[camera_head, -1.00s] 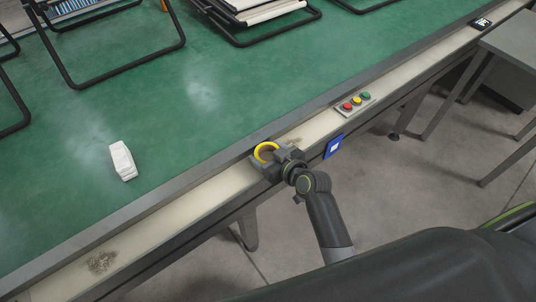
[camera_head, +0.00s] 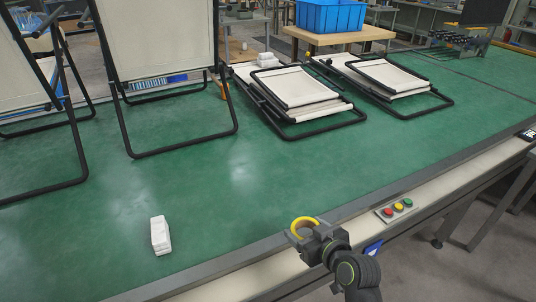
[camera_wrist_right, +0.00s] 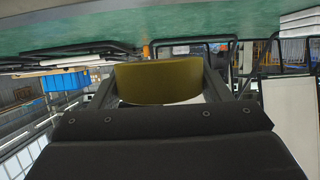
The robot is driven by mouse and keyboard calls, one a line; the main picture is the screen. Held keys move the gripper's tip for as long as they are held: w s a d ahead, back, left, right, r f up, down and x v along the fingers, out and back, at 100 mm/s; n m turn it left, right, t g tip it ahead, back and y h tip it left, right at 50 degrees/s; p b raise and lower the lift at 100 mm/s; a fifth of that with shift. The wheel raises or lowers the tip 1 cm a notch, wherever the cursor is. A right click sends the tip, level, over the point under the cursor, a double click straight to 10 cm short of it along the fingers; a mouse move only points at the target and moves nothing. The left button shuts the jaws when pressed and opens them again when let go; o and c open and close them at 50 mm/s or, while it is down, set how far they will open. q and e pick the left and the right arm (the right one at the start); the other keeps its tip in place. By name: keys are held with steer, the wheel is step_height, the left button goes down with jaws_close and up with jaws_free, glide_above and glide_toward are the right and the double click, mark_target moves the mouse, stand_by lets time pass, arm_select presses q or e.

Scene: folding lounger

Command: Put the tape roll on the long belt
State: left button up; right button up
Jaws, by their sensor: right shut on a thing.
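The yellow tape roll (camera_head: 306,222) is held in my right gripper (camera_head: 303,235), which is shut on it. In the head view the roll shows as a yellow ring in front of the near edge of the long green belt (camera_head: 290,185). It looks held up; its exact height cannot be told. In the right wrist view the roll (camera_wrist_right: 160,82) is a dark yellow band between the two fingers. My left gripper is not in view.
A white object (camera_head: 160,235) lies on the belt at left. Frames of folding loungers (camera_head: 300,88) stand and lie farther back. A button box (camera_head: 394,210) sits on the cream ledge (camera_head: 440,190). The belt's near middle is clear.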

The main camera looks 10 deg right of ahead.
steer(key=s+d+r+n+g+y, duration=0.5)
steer(key=s+r+n+y, duration=0.1)
steer(key=s+r, duration=0.4)
steer(key=shift+s+n+y, duration=0.3)
steer(key=shift+s+n, duration=0.2)
steer(key=shift+s, duration=0.35)
steer(key=shift+r, duration=0.15)
steer(key=a+r+n+g+y, duration=0.1)
steer(key=a+r+n+g, duration=0.25)
steer(key=a, duration=0.35)
steer(key=a+r+n+g+y, duration=0.1)
steer(key=a+r+n+g, duration=0.25)
steer(key=a+g, duration=0.2)
steer(key=s+d+r+m+t, duration=0.2)
steer(key=d+r+t, duration=0.1)
steer(key=r+t, duration=0.1)
steer(key=shift+r+m, duration=0.3)
steer(key=shift+r, duration=0.15)
